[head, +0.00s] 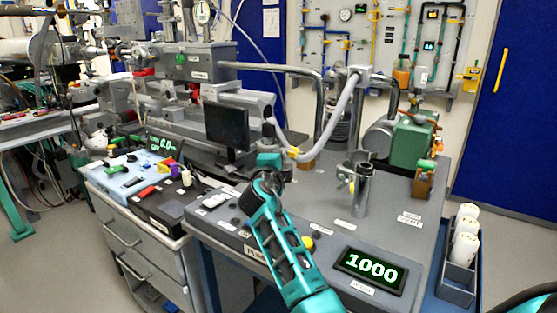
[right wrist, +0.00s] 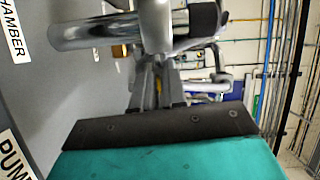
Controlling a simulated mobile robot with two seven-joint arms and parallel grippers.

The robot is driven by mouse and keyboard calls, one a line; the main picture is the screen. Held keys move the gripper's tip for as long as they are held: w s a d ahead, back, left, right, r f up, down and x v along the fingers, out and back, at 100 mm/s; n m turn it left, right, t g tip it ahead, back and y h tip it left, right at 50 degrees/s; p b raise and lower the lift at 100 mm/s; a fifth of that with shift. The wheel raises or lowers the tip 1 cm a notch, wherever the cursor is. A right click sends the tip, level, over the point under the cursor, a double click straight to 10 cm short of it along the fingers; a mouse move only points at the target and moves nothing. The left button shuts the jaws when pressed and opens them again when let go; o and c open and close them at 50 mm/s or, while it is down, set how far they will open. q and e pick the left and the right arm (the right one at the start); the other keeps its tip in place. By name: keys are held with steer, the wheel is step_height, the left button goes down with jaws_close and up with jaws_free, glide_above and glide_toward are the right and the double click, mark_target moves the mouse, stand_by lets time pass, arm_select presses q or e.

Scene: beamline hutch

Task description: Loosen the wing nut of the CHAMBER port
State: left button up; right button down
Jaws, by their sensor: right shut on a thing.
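The CHAMBER label (right wrist: 12,30) lies at the left edge of the right wrist view, which is turned on its side. Beside it a bright metal port tube (right wrist: 95,30) runs into a silver clamp (right wrist: 155,22), with a dark sleeve (right wrist: 205,18) beyond. My right gripper (head: 268,162) is at this port in the head view and covers most of it. In the right wrist view its teal body and dark plate fill the bottom. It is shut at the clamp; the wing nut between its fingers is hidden. My left gripper is out of view.
A grey hose (head: 342,108) loops above the bench. A standing metal tube (head: 362,195) is to the right of my gripper. A display reading 1000 (head: 370,270) is at the front edge. A green pump (head: 412,143) and white bottles (head: 465,235) are further right.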

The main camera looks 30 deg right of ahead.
arm_select(q)
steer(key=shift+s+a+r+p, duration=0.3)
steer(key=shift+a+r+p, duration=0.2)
steer(key=shift+p, duration=0.6)
arm_select(e)
steer(key=n+g, duration=0.2)
steer(key=n, duration=0.2)
steer(key=n+g, duration=0.2)
steer(key=n, duration=0.2)
steer(key=r+n+g, duration=0.1)
steer(key=n+g, duration=0.1)
steer(key=n, duration=0.1)
steer(key=shift+w+a+n+g, duration=0.1)
steer(key=shift+w+n+g, duration=0.2)
steer(key=shift+w+n, duration=0.1)
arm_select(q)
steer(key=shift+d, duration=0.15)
arm_select(e)
steer(key=c, duration=1.4)
jaws_free()
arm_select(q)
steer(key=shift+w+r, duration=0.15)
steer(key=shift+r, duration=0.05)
arm_select(e)
steer(key=shift+o, duration=0.4)
